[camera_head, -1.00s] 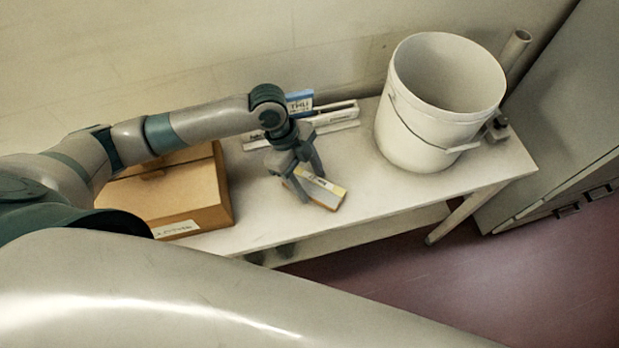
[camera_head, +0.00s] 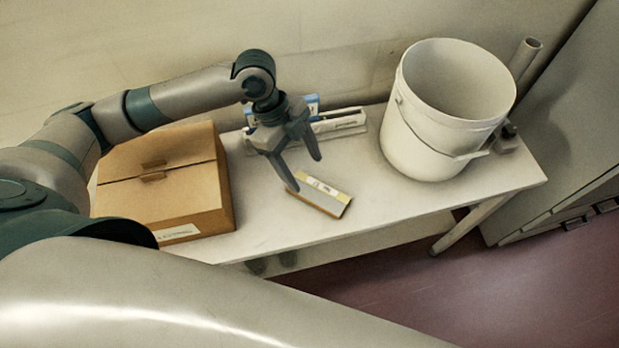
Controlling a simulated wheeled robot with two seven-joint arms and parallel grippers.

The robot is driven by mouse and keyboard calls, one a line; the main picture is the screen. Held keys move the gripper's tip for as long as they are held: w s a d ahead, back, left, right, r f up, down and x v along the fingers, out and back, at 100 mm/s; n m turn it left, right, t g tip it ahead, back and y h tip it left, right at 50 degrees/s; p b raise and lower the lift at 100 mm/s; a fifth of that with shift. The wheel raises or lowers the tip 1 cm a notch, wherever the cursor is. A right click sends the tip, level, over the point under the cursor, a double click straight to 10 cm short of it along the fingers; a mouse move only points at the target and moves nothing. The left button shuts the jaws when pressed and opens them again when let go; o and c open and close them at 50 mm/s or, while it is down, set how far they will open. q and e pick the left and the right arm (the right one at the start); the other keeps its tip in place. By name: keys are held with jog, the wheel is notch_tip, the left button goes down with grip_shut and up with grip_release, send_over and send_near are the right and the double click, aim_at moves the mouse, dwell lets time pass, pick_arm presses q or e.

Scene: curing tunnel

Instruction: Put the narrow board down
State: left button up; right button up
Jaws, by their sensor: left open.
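The narrow board (camera_head: 322,196) is a small flat piece with a pale label, a grey part and a yellow edge. It lies on the white table (camera_head: 262,226) near the front edge, between the box and the bucket. My left gripper (camera_head: 305,175) is open and empty, with its fingers pointing down just above and behind the board. One fingertip shows close to the board's left end; I cannot tell whether it touches.
A cardboard box (camera_head: 165,190) stands at the table's left. A white bucket (camera_head: 430,140) stands at the right, with a pipe (camera_head: 524,58) behind it. A white rack (camera_head: 345,122) and a blue-and-white box (camera_head: 312,103) sit against the wall. A grey cabinet (camera_head: 565,130) is at the right.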

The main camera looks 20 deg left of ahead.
pick_arm(q)
jog(key=v, duration=0.4)
jog(key=shift+a+r+b, duration=0.1)
jog(key=shift+r+b, duration=0.1)
jog(key=shift+b, duration=0.1)
dwell(0.3)
